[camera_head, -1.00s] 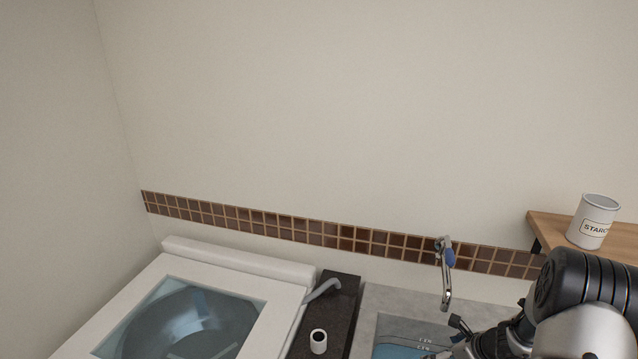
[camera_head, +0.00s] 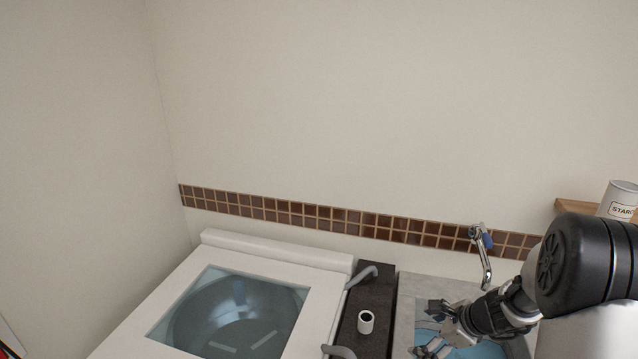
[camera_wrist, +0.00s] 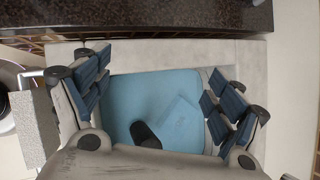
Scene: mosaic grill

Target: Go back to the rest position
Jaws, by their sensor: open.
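My gripper (camera_head: 440,338) is over the sink at the lower right of the head view. It is open, and its two fingers (camera_wrist: 160,100) stand wide apart in the wrist view with nothing held between them. Below it is the sink with a light blue basin (camera_wrist: 125,90), where a blue cloth-like or flat piece (camera_wrist: 180,120) and a dark rounded thing (camera_wrist: 145,133) show between the fingers. My arm crosses the right side of the head view and hides part of the sink and counter.
A washing machine with a glass lid (camera_head: 232,312) stands at left. A dark counter strip (camera_head: 374,290) with a white cup (camera_head: 366,321) lies beside it. A faucet (camera_head: 484,255) rises behind the sink. A wooden shelf (camera_head: 574,206) holds a white canister (camera_head: 617,200) close to my arm.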

